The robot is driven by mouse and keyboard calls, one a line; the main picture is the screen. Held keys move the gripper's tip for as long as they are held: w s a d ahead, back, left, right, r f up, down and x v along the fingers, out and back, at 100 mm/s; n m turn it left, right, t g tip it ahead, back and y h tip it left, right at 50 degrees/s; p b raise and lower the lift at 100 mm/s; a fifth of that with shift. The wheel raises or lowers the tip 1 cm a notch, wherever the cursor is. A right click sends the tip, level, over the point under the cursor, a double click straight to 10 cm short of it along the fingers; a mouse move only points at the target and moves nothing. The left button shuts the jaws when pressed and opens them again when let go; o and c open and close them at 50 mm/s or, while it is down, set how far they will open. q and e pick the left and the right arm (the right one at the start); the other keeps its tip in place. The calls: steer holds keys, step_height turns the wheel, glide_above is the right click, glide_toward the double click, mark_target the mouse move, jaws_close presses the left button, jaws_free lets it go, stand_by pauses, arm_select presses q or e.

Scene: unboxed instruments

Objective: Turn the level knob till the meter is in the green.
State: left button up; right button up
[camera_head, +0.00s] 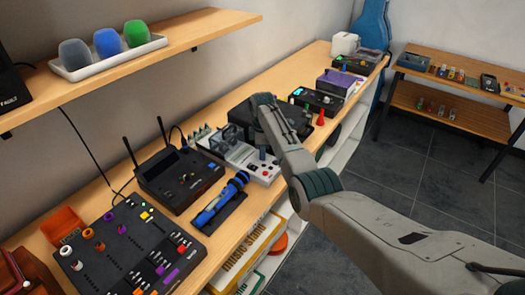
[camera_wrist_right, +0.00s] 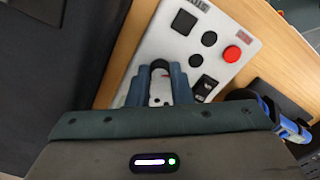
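A pale grey instrument panel (camera_head: 243,158) stands on the wooden bench in the head view, and its face also shows in the wrist view (camera_wrist_right: 180,47). It carries dark round knobs, a red button (camera_wrist_right: 232,54) and a black switch (camera_wrist_right: 205,87). My right gripper (camera_head: 262,152) points down over the panel. In the wrist view its blue-grey fingers (camera_wrist_right: 158,72) stand on either side of a dark knob (camera_wrist_right: 158,64); whether they press on it is unclear. The knob's label and any meter reading cannot be made out. My left gripper is out of view.
A black router-like box (camera_head: 180,178) with antennas and a blue microphone (camera_head: 220,200) lie left of the panel. A black mixer (camera_head: 130,245) is nearer. A black case (camera_head: 240,115) stands behind my gripper. A shelf (camera_head: 200,32) overhangs the bench's back.

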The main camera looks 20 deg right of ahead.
jaws_close()
steer(key=shift+r+m, duration=0.1)
steer(key=shift+m, duration=0.2)
steer(key=m+p, duration=0.2)
steer(key=m, duration=0.1)
steer(key=shift+r, duration=0.1)
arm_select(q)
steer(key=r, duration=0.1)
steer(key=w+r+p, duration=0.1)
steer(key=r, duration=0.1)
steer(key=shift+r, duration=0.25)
arm_select(e)
steer(key=m, duration=0.5)
steer(key=shift+w, duration=0.1)
steer(key=o, duration=0.7)
jaws_free()
